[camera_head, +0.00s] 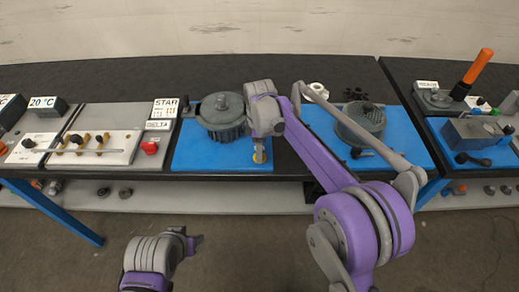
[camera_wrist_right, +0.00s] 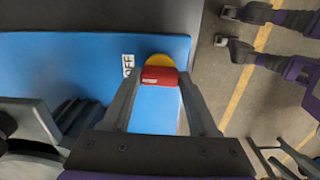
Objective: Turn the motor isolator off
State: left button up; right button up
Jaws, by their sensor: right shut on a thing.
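The motor isolator has a red handle (camera_wrist_right: 160,76) on a yellow round base (camera_wrist_right: 160,60), set on the blue panel. A white OFF label (camera_wrist_right: 128,65) is beside it in the wrist view. My right gripper (camera_wrist_right: 159,82) is shut on the red handle, one finger on each side.
A grey motor (camera_head: 222,115) stands on the blue panel left of my right gripper. A red button (camera_head: 149,147) is on the panel further left. A second grey machine (camera_head: 362,124) stands on the blue panel to the right. Floor in front of the table is clear.

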jog(key=shift+n, duration=0.3)
jog(key=o, duration=1.4)
notch_tip(320, 180, up, 11)
jog(key=shift+f+p, duration=0.1)
jog(key=shift+p, duration=0.2)
jog(key=s+d+r+m+t, duration=0.1)
jog(key=s+d+m, duration=0.4)
jog(key=s+d, duration=0.15)
jog(key=s+d+f+m+t, duration=0.1)
jog(key=s+d+f+m, duration=0.2)
jog(key=s, duration=0.4)
jog(key=s+d+f+m+t, duration=0.2)
jog(key=s+d+f+m, duration=0.2)
jog(key=s, duration=0.3)
jog(key=s+d+f+m+t, duration=0.1)
jog(key=s+d+f+m, duration=0.3)
jog(key=s+m, duration=0.2)
jog(key=shift+s, duration=1.05)
